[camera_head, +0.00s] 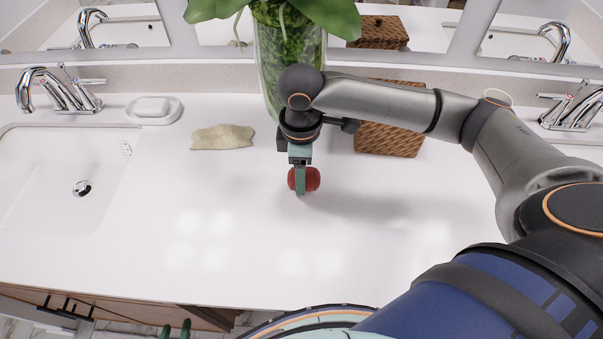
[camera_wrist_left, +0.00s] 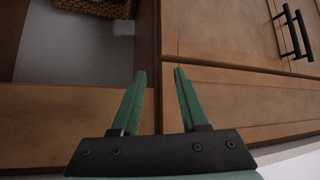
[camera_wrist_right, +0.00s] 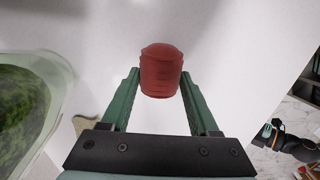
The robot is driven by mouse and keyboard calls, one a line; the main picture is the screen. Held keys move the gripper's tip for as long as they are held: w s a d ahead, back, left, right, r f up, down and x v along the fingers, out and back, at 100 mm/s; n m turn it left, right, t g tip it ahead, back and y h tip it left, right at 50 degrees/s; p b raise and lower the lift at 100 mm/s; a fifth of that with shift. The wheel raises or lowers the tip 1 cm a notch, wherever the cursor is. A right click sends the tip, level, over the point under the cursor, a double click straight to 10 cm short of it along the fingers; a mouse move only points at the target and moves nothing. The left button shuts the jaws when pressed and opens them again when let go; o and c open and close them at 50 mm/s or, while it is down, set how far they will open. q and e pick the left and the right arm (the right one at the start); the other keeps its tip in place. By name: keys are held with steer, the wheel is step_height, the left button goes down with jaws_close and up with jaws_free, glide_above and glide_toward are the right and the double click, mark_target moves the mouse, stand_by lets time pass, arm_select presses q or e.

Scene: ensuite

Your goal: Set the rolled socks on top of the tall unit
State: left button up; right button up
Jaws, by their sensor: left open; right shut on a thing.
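The rolled socks (camera_head: 312,179) are a small dark red roll over the white counter. My right gripper (camera_head: 300,184) points down and is shut on them, one green finger crossing in front of the roll. The right wrist view shows the red roll (camera_wrist_right: 161,71) between the fingertips. I cannot tell whether the roll touches the counter. My left gripper (camera_head: 175,329) is open and empty at the bottom edge of the head view, below the counter front. In the left wrist view its fingers (camera_wrist_left: 157,75) stand apart before brown wooden cabinet fronts. I cannot make out the tall unit.
A glass vase with a plant (camera_head: 285,55) and a wicker box (camera_head: 390,138) stand close behind my right gripper. A beige cloth-like piece (camera_head: 222,137), soap dish (camera_head: 154,110) and sink (camera_head: 60,175) are to the left. The counter's front middle is clear.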

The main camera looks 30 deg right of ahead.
steer(key=shift+f, duration=0.7)
steer(key=o, duration=1.3)
steer(key=shift+f, duration=0.1)
steer(key=shift+o, duration=0.2)
